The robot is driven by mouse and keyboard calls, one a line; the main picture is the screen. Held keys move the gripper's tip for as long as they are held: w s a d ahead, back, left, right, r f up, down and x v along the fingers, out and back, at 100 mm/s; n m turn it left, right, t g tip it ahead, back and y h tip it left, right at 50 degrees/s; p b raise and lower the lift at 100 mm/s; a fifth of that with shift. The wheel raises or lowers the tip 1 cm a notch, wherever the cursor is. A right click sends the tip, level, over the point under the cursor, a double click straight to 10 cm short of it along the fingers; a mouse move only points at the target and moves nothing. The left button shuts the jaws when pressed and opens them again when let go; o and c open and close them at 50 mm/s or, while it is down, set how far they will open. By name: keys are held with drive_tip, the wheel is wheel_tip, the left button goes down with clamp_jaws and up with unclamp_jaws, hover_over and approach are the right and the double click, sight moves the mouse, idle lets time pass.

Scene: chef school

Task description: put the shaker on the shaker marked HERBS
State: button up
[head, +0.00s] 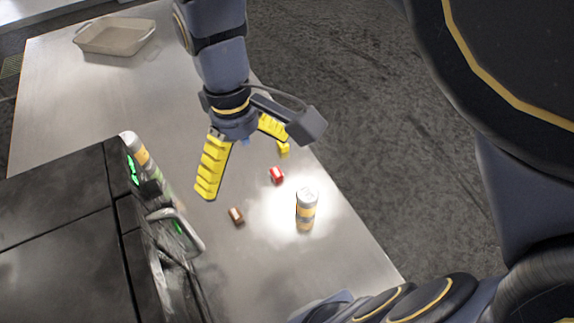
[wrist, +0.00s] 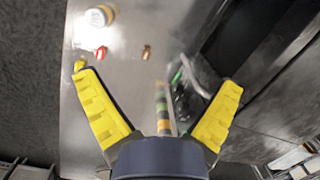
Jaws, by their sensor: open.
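A shaker (head: 306,203) with a pale top and an orange band stands upright on the metal table, right of my gripper; its top also shows in the wrist view (wrist: 98,15). A second pale-topped, orange-banded shaker (head: 140,152) is beside the dark appliance. In the wrist view a banded column (wrist: 162,108) with orange and green shows between my fingers, nearer the palm. I cannot tell whether this is one shaker, a stack or a reflection. No HERBS marking is readable. My gripper (head: 243,163) is open and empty above the table, its yellow fingers spread (wrist: 160,78).
Small yellow (head: 283,149), red (head: 277,176) and brown (head: 236,216) items lie on the table (head: 120,95). The dark appliance (head: 60,230) with a metal handle (head: 180,225) is at lower left. A beige tray (head: 115,36) is at the far end.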

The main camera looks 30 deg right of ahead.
drive_tip(key=s+d+f+m, duration=0.1)
drive_tip(key=s+f+m, duration=0.2)
drive_tip(key=s, duration=0.7)
drive_tip(key=shift+s+d+m, duration=0.35)
drive_tip(key=shift+s+m, duration=0.05)
drive_tip(key=shift+m, duration=0.2)
